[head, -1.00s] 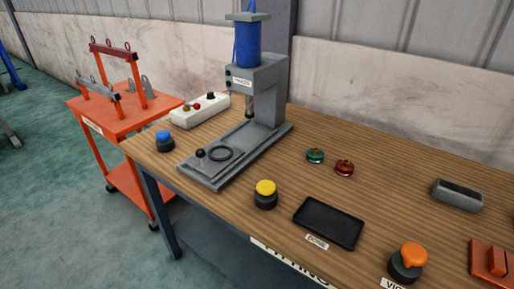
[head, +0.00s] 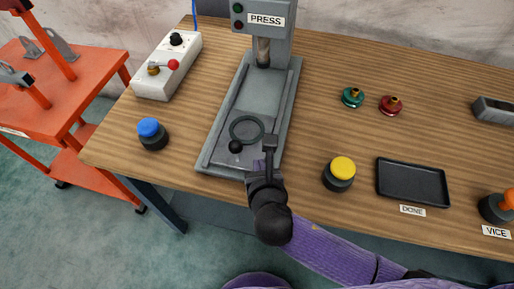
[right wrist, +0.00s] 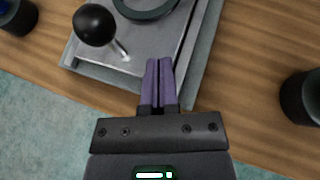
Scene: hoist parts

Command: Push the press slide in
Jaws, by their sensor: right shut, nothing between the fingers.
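The grey press (head: 277,40) stands on the wooden table. Its slide (head: 228,150) is a flat plate at the front end of the press base, with a dark ring (head: 247,129) and a black ball knob (head: 235,146) on it. In the right wrist view the knob (right wrist: 94,25) sits on a short metal stem, left of the fingers. My right gripper (head: 269,150) is shut and empty, over the front right part of the slide, right of the knob; its purple fingers (right wrist: 158,82) point toward the slide. Contact cannot be told. My left gripper is not in view.
A blue button (head: 152,134) stands left of the press and a yellow button (head: 339,173) right of it. A white control box (head: 168,67) is at the back left. A black tray (head: 412,182) and green (head: 352,97) and red (head: 391,105) parts lie to the right.

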